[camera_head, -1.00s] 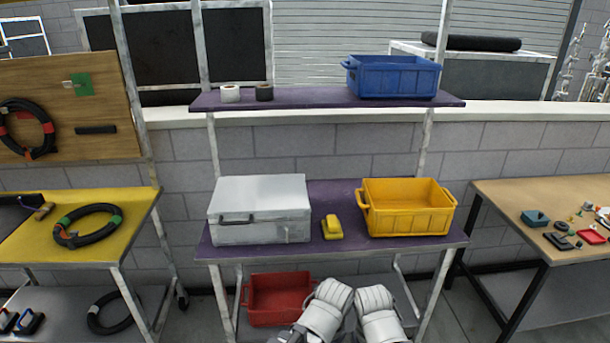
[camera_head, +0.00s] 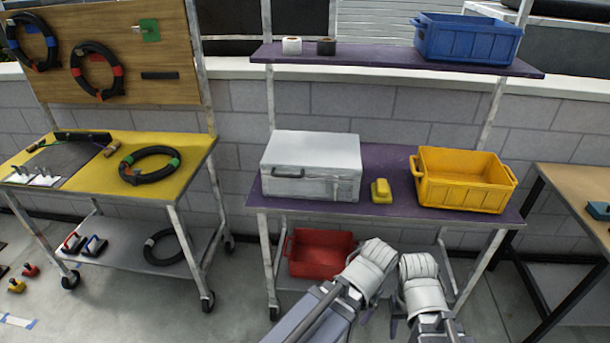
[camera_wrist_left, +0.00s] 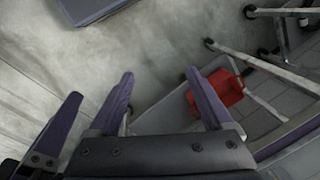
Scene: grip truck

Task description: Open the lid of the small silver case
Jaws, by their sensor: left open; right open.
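The small silver case (camera_head: 311,166) sits on the purple middle shelf, left of the yellow bin. Its lid is down and a dark handle shows on its front. My two arms reach in from the bottom of the head view, in front of and below the shelf, apart from the case. My right gripper (camera_head: 427,325) is low in the head view, empty and partly hidden by its own arm. My left gripper (camera_wrist_left: 160,76) shows in the left wrist view, open with nothing between its purple fingers. The case cannot be made out in the wrist view.
A small yellow object (camera_head: 381,191) and a yellow bin (camera_head: 465,185) stand right of the case. A blue bin (camera_head: 467,42) is on the upper shelf. A red bin (camera_head: 320,254) is below. A yellow-topped cart (camera_head: 190,165) stands left; a wooden table (camera_head: 575,195) stands right.

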